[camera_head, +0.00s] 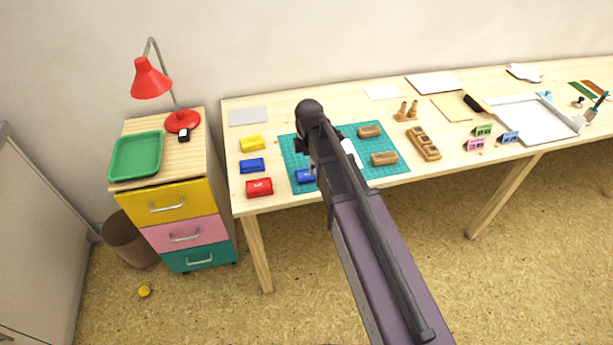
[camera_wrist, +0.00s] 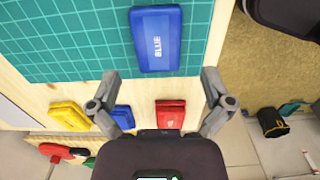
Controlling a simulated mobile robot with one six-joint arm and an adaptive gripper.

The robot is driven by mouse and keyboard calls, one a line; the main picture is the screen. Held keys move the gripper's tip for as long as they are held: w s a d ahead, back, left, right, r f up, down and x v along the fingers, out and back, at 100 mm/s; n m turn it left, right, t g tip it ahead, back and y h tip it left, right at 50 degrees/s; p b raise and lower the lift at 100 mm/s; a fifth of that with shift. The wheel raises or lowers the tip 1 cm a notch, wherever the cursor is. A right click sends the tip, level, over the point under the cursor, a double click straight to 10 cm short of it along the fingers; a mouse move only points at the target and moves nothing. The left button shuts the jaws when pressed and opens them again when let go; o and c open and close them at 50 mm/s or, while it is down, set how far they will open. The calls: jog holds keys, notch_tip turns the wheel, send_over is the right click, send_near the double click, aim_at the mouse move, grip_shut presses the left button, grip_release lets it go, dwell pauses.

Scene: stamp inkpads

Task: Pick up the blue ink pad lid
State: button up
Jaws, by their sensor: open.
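A blue ink pad piece (camera_wrist: 157,38), with the white word BLUE on its top, lies on the green cutting mat near the mat's front edge. I cannot tell whether it is a loose lid or a lid on its base. In the head view, this blue piece (camera_head: 304,177) is partly hidden by my arm. My gripper (camera_wrist: 160,76) is open and empty, with its fingertips spread on either side just short of the piece's near end. Another blue ink pad (camera_head: 252,166) lies on the bare wood left of the mat.
A yellow pad (camera_head: 252,143) and a red pad (camera_head: 259,187) lie left of the green mat (camera_head: 290,152). A drawer cabinet with a green tray (camera_head: 136,156) and red lamp (camera_head: 151,78) stands left, past a gap.

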aim_at(308, 174)
jog(key=shift+f+b, duration=2.05)
jog(key=shift+f, duration=0.25)
jog(key=c, duration=0.7)
